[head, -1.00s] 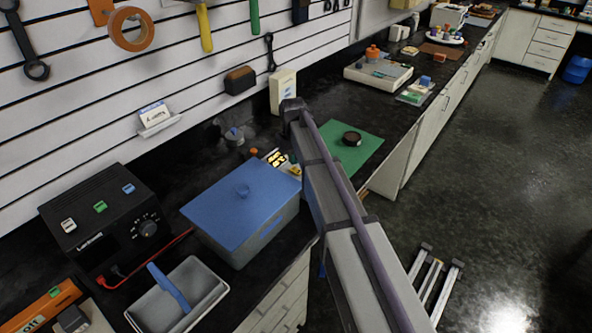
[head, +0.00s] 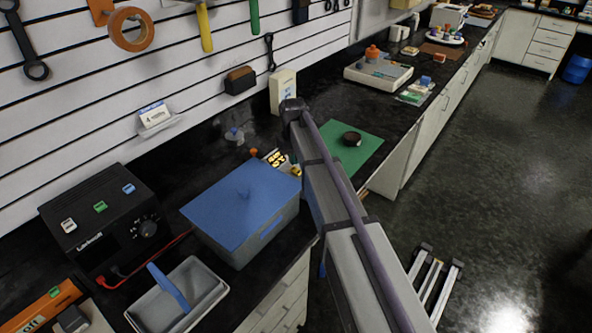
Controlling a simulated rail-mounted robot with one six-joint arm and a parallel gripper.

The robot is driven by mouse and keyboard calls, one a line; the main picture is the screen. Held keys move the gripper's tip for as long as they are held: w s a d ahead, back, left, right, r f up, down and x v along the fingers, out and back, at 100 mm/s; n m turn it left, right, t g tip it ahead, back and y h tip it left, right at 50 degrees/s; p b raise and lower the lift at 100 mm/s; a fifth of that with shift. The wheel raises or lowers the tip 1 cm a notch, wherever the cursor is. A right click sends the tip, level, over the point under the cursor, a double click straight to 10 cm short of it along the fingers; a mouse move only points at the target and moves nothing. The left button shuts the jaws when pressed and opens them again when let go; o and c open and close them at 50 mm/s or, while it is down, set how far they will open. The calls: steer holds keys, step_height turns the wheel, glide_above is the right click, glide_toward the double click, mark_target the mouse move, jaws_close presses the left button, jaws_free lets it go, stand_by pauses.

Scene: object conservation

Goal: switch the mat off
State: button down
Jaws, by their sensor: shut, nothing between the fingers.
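A green mat (head: 362,156) lies flat on the dark bench right of my arm, with a dark round object (head: 352,138) on it. My arm's links rise from the lower right to a joint near the bench, and hide part of the bench at the mat's left. My gripper is not visible. A black power unit (head: 88,222) with a dial (head: 148,229) and a red lead (head: 172,246) stands at the left. A small panel with glowing yellow marks (head: 274,158) sits behind the blue-lidded box. Which control belongs to the mat cannot be told.
A blue-lidded grey box (head: 250,236) and a grey tray with a blue handle (head: 178,298) stand at the front. A white box (head: 283,92) stands by the slatted tool wall. A pale tray (head: 378,75) lies farther back.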

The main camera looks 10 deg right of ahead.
mark_target(294, 168)
steer(key=shift+f+b, duration=1.3)
stand_by(0.6)
step_height(294, 168, up, 7)
steer(key=p, duration=0.7)
steer(key=shift+r, duration=0.2)
steer(key=shift+f, duration=0.1)
